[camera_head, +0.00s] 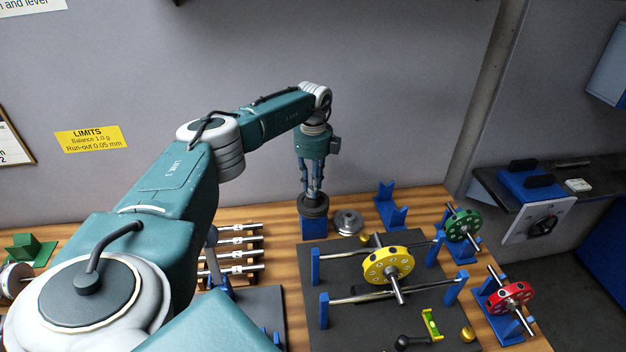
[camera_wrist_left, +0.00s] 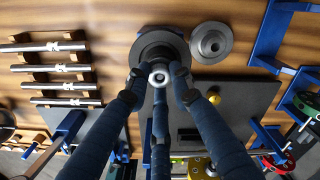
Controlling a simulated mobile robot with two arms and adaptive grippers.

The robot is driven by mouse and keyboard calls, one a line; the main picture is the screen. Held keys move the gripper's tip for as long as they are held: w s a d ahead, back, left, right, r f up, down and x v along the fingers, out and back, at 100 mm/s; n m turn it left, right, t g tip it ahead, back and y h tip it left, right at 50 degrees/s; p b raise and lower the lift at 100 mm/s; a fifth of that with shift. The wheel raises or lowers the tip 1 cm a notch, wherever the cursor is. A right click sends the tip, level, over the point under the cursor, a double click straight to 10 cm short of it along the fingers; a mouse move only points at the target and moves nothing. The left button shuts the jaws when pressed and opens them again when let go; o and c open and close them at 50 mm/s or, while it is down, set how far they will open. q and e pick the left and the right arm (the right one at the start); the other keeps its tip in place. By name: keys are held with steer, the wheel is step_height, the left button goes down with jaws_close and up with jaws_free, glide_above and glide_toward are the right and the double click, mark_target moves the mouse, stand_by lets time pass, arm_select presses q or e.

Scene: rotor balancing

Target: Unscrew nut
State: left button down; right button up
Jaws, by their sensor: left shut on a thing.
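My left gripper (camera_head: 314,196) points straight down over a blue stand (camera_head: 313,226) at the back of the bench. In the left wrist view its fingertips (camera_wrist_left: 160,76) are closed around a small silver round piece, which looks like the nut (camera_wrist_left: 160,77). A dark round disc (camera_wrist_left: 158,46) lies just under the fingertips, and it also shows on top of the stand in the head view (camera_head: 314,207). The fingers hide most of the nut, so its thread cannot be seen. My right gripper is not in view.
A silver flanged disc (camera_head: 348,222) lies right of the stand. A yellow rotor (camera_head: 388,265) rests on two rails in front. A green rotor (camera_head: 464,225) and a red rotor (camera_head: 510,298) stand at right. Several silver shafts (camera_head: 237,241) lie in a rack at left.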

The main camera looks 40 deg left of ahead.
arm_select(q)
steer(key=shift+r+n+p, duration=0.35)
steer(key=shift+n+p, duration=0.25)
steer(key=shift+p, duration=0.25)
steer(key=shift+f+n, duration=0.15)
steer(key=shift+n, duration=0.75)
steer(key=shift+f+n, duration=0.15)
steer(key=shift+n, duration=0.75)
steer(key=n, duration=0.8)
steer(key=shift+n, duration=0.3)
steer(key=n, duration=0.5)
steer(key=c, duration=1.4)
jaws_free()
steer(key=shift+c, duration=0.2)
steer(key=shift+c, duration=0.6)
